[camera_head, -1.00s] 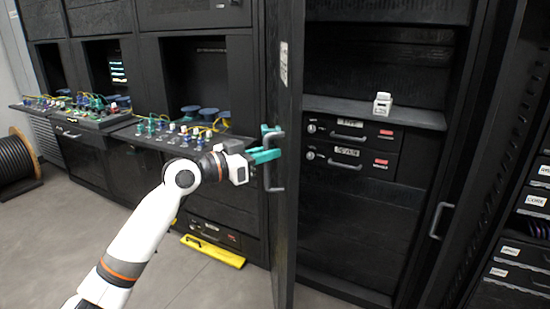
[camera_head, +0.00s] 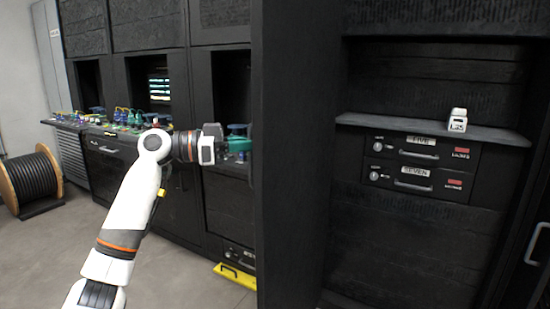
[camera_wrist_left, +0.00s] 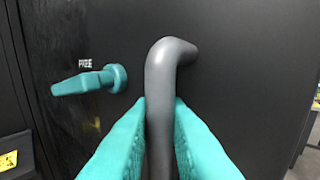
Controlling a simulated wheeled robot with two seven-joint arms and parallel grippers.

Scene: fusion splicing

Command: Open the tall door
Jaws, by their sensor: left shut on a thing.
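The tall black door (camera_head: 290,160) stands swung open, seen nearly edge-on in the head view, left of the open cabinet. In the left wrist view, its outer face (camera_wrist_left: 240,75) carries a grey bar handle (camera_wrist_left: 165,70) and a teal lever (camera_wrist_left: 90,80) beside a "FREE" label. My left gripper (camera_wrist_left: 160,125) has its teal fingers on both sides of the handle, shut on it. In the head view the left gripper (camera_head: 232,143) is partly hidden behind the door edge, and the handle is hidden there. My right gripper is not in view.
Inside the cabinet, a small white device (camera_head: 458,120) sits on a shelf (camera_head: 400,125) above drawers labelled FIVE (camera_head: 425,149) and SEVEN (camera_head: 420,180). Consoles (camera_head: 105,128) with knobs line the left. A cable reel (camera_head: 30,182) and a yellow bar (camera_head: 235,275) are on the floor.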

